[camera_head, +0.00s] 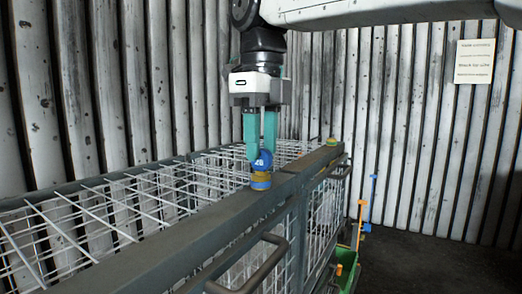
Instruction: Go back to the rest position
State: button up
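My gripper (261,157) hangs pointing down from the arm at the top middle, with two teal fingers. Its fingertips are at a blue rounded knob (262,159) with light markings. The knob sits on a yellow and blue base (261,181) on the grey top rail (190,231) of a wire-mesh cage. The fingers stand close together with a narrow gap, one at each side of the knob. I cannot tell whether they touch or grip it.
A small yellow and green piece (331,141) sits farther along the rail. Dark handles (250,268) stick out from the cage front. A green bin (346,262) and blue and orange poles (373,200) stand beyond. Dark floor (430,262) at the right is clear. A corrugated wall (400,120) closes the back.

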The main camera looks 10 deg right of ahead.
notch_tip(320, 180, up, 5)
jog(key=shift+r, duration=0.15)
jog(key=shift+d+r, duration=0.1)
jog(key=shift+d, duration=0.05)
jog(key=s+d+f+n, duration=0.4)
jog(key=d+f+n, duration=0.3)
jog(key=s+d+f+n, duration=0.5)
jog(key=d+f+n, duration=0.1)
jog(key=d+n, duration=0.1)
jog(key=s+d+f+n, duration=0.3)
jog(key=s+f+n, duration=0.2)
jog(key=f, duration=0.3)
jog(key=s+d+f+n+t, duration=0.1)
jog(key=s+d+f+n, duration=0.2)
jog(key=f, duration=0.6)
jog(key=s+n, duration=0.2)
jog(key=n, duration=0.1)
jog(key=shift+d+n, duration=0.2)
jog(key=shift+n, duration=0.2)
jog(key=shift+s, duration=0.1)
jog(key=shift+c, duration=0.6)
